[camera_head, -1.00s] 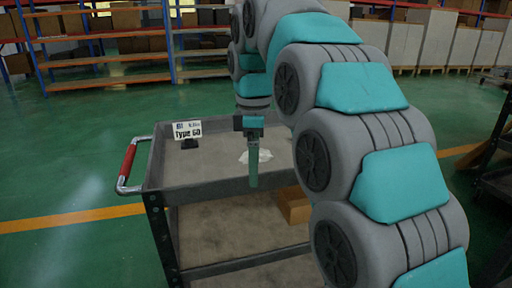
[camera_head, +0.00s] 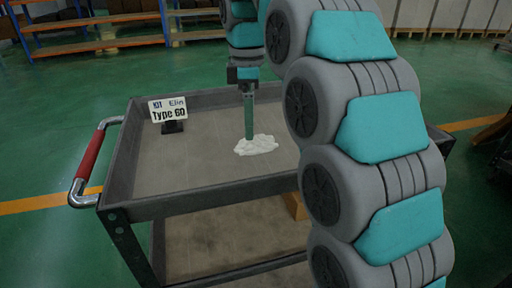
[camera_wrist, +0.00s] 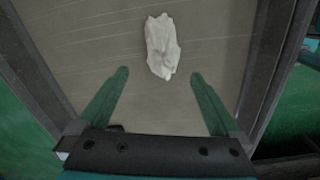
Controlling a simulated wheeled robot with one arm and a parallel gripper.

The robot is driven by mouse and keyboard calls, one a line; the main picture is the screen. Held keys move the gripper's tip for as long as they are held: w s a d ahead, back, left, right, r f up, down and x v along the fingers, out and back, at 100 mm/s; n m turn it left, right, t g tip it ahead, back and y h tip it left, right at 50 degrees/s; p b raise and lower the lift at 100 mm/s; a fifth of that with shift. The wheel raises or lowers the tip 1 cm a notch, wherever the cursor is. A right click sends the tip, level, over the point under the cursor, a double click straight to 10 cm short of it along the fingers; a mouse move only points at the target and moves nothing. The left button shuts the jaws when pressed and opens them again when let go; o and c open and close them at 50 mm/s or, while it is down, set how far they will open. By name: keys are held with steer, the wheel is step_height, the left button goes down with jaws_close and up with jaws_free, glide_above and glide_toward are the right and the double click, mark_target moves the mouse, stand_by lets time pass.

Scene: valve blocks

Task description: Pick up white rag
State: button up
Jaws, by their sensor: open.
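The white rag (camera_head: 257,145) lies crumpled on the top tray of a grey cart (camera_head: 200,190). In the wrist view the rag (camera_wrist: 162,46) lies a little beyond the fingertips, roughly centred between their lines. My gripper (camera_wrist: 158,74) is open and empty, with its two green fingers spread wide. In the head view my gripper (camera_head: 249,136) points down, its fingertip overlapping the far edge of the rag; I cannot tell whether it touches. Only one finger shows clearly there.
A "Type 60" sign (camera_head: 168,110) stands on the tray's left side. The tray has raised walls, and a red handle (camera_head: 91,156) sticks out at left. A cardboard box (camera_head: 294,205) is on the lower shelf. Orange shelving (camera_head: 100,40) stands far behind.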

mark_target(255, 141)
steer(key=shift+s+f+b, duration=0.2)
steer(key=shift+f+b, duration=0.15)
steer(key=shift+f, duration=2.3)
steer(key=c, duration=1.5)
steer(key=shift+r, duration=0.1)
